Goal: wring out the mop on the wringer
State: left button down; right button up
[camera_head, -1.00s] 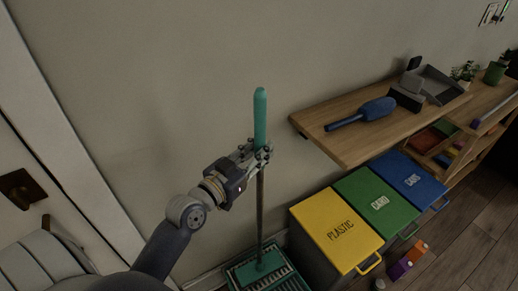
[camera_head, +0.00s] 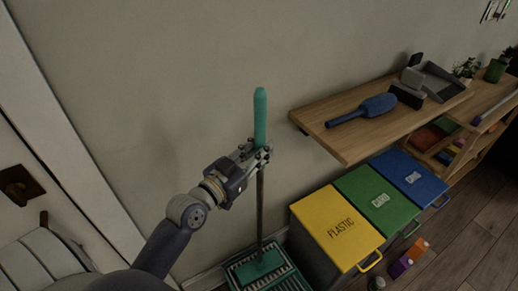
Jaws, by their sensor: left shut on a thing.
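The mop (camera_head: 260,200) stands close to upright near the wall, with a teal grip on top and a thin dark pole below. My left gripper (camera_head: 261,152) is shut on its handle just under the teal grip. The mop's teal foot (camera_head: 264,263) is down at the green wringer (camera_head: 289,275), which has a slotted grey top and is cut by the bottom edge. I cannot tell how hard the mop presses on it. My right gripper is not in view.
Yellow (camera_head: 337,226), green (camera_head: 377,197) and blue (camera_head: 410,176) bins stand right of the wringer. Above them a wooden shelf (camera_head: 350,145) holds a blue brush (camera_head: 362,110) and a dustpan (camera_head: 440,84). Cartons (camera_head: 408,259) lie on the floor. A door is at left.

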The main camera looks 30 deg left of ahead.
pick_arm(q)
jog(key=shift+f+b, duration=0.85)
jog(key=shift+f, duration=0.35)
jog(key=shift+r+p, duration=1.8)
jog(key=shift+p, duration=0.15)
jog(key=shift+f+b, duration=1.25)
jog(key=shift+f, duration=0.5)
jog(key=shift+r+p, duration=1.75)
jog(key=shift+p, duration=0.15)
